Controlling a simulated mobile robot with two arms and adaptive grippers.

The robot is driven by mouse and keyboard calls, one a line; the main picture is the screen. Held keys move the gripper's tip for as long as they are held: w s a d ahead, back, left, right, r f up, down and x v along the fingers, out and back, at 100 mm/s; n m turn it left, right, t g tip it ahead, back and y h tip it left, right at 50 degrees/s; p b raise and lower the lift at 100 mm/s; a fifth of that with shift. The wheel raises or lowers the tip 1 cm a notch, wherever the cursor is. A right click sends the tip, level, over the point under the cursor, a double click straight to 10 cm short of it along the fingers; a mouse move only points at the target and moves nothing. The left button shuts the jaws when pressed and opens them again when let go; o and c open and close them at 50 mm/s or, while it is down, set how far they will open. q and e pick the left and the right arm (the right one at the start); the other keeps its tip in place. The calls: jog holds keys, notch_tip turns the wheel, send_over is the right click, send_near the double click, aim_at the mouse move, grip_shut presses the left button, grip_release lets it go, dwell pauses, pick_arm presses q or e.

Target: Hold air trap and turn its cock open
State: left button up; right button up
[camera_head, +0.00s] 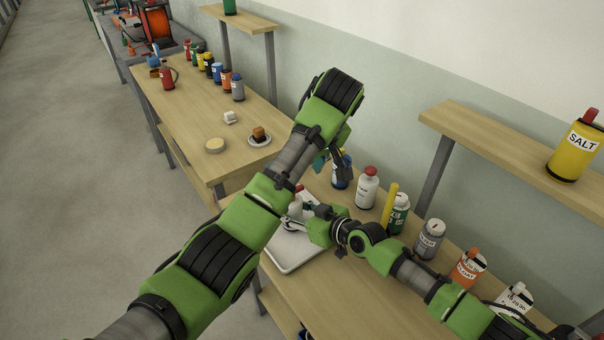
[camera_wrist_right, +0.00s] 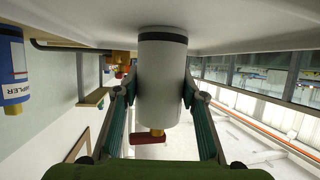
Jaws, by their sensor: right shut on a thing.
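The air trap is a white cylinder (camera_wrist_right: 160,85) with a black band, a brass fitting (camera_wrist_right: 157,131) and a red cock handle (camera_wrist_right: 148,138). In the wrist view, which looks upside down, it stands between the teal fingers of my right gripper (camera_wrist_right: 160,100), which is shut on its body. In the head view, my right gripper (camera_head: 292,222) is at the white air trap (camera_head: 295,208) over the tray; the left arm partly hides it. My left gripper (camera_head: 333,165) hangs above the bench behind, apart from the trap. Its jaw opening is unclear.
A white tray (camera_head: 292,256) lies on the near bench. A red-capped white bottle (camera_head: 367,188), a green bottle (camera_head: 397,214), a grey bottle (camera_head: 430,239) and others line the wall side. A shelf (camera_head: 500,150) holds a yellow salt bottle (camera_head: 576,150). My left arm crosses the view.

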jog(key=o, duration=1.3)
